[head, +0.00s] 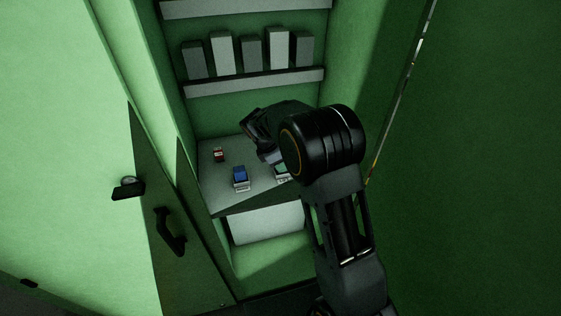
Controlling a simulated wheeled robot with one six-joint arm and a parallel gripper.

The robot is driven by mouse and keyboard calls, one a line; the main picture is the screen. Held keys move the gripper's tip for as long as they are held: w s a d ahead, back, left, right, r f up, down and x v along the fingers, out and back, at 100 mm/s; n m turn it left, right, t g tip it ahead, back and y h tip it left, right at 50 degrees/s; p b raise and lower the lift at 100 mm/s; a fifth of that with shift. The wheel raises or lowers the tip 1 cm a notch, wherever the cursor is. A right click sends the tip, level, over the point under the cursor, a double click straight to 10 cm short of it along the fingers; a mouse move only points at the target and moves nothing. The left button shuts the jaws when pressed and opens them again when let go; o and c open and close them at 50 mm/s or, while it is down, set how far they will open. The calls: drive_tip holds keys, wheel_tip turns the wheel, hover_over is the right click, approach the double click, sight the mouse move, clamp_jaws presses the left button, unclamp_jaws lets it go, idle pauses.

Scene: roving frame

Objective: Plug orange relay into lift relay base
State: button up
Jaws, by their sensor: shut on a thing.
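My gripper (270,156) is inside the open cabinet, low over the shelf, partly hidden behind my own arm. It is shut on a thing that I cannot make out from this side. A pale base with a greenish top (283,173) shows just below and right of it, partly covered by my arm. A blue relay (240,174) stands on another pale base (242,187) to the left. A small reddish relay-like block (219,155) sits farther back left. I cannot tell an orange relay for certain, nor which base is the lift one.
The grey shelf (217,190) has bare room at its front left. Several grey boxes (251,50) stand on a rack above. The cabinet door with a dark handle (169,232) is at the left, and a green wall (470,180) is at the right.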

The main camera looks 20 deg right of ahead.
drive_tip(key=shift+f, duration=0.45)
drive_tip(key=o, duration=0.8)
drive_tip(key=shift+o, duration=1)
drive_tip(key=shift+r, duration=0.15)
drive_tip(key=b+v, duration=0.1)
drive_tip(key=v, duration=1.2)
drive_tip(key=shift+a+r, duration=0.15)
drive_tip(key=shift+r, duration=0.1)
